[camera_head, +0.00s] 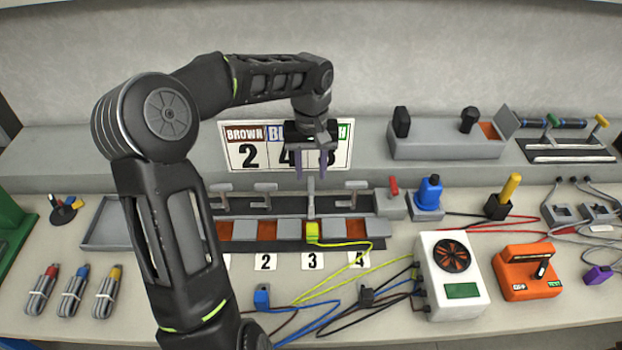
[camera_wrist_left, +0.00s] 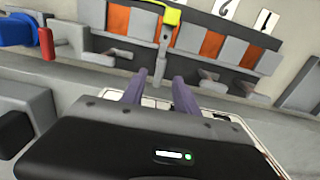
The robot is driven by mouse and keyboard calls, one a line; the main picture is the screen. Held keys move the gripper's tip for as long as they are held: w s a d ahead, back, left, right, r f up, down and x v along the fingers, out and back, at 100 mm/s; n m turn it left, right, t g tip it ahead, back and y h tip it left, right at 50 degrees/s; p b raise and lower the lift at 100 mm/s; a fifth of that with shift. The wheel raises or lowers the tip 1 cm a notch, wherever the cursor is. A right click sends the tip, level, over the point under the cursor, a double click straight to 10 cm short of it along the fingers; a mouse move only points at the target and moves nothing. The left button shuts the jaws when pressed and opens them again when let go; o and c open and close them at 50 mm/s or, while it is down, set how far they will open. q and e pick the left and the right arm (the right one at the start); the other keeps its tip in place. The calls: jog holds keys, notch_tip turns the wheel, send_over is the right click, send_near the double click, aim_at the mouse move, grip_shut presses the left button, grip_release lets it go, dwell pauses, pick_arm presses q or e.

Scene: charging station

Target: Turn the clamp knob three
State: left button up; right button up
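Clamp knob three (camera_head: 311,199) is the grey lever behind the slot over label 3 (camera_head: 312,261). Its bar runs front to back, while the bars of the other knobs lie crosswise. A yellow connector (camera_head: 312,233) sits in slot three. My left gripper (camera_head: 311,166) is over the back edge of the clamp row, just behind and above knob three. In the left wrist view its fingers (camera_wrist_left: 158,92) are apart with nothing gripped, and knob three (camera_wrist_left: 161,58) lies ahead, between their lines. The yellow connector also shows there (camera_wrist_left: 168,15). My right gripper is not in view.
Knobs two (camera_head: 265,190) and four (camera_head: 353,190) flank knob three closely. A sign (camera_head: 245,147) leans behind my gripper. Yellow cables (camera_head: 350,243) run from the connector; my arm covers the row's left part.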

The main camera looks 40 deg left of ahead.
pick_arm(q)
jog(key=shift+r, duration=1.9)
